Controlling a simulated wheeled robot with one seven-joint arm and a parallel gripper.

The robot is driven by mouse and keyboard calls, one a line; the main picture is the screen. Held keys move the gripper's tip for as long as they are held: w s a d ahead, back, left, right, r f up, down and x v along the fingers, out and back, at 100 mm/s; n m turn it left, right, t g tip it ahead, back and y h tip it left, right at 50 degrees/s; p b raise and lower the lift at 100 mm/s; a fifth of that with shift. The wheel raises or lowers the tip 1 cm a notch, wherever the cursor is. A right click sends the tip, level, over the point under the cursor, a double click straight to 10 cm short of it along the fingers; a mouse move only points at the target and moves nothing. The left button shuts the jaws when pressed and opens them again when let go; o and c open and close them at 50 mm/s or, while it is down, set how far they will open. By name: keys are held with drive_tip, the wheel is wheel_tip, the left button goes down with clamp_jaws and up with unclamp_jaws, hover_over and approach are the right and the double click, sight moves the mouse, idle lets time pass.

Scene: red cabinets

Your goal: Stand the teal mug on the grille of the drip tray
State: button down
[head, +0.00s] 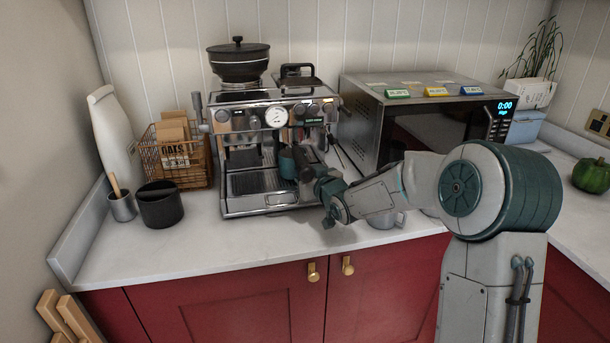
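The teal mug (287,164) is in front of the espresso machine's body, over the right part of the drip tray. It looks upright. My gripper (302,166) reaches in from the right with its dark fingers at the mug's right side, and it appears shut on the mug; the fingertips are small and partly hidden. The grille (252,183) of the drip tray (262,207) is bare on its left and middle. I cannot tell whether the mug's base touches the grille.
The espresso machine (235,118) stands on the white counter (190,245). A black pot (161,205), a small cup with a wooden utensil (122,207) and a wire basket (196,160) are to its left. A microwave (400,125) is to its right. A metal vessel (383,221) sits partly behind my arm.

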drive_tip(key=shift+f, duration=0.1)
idle(0.3)
drive_tip(key=c, duration=1.5)
unclamp_jaws()
drive_tip(key=shift+s+d, duration=0.1)
drive_tip(key=v, duration=0.5)
drive_tip(key=f+v, duration=0.1)
drive_tip(key=v, duration=0.2)
drive_tip(key=shift+s+d+f, duration=0.1)
drive_tip(key=shift+s+d, duration=0.1)
drive_tip(key=shift+s, duration=0.15)
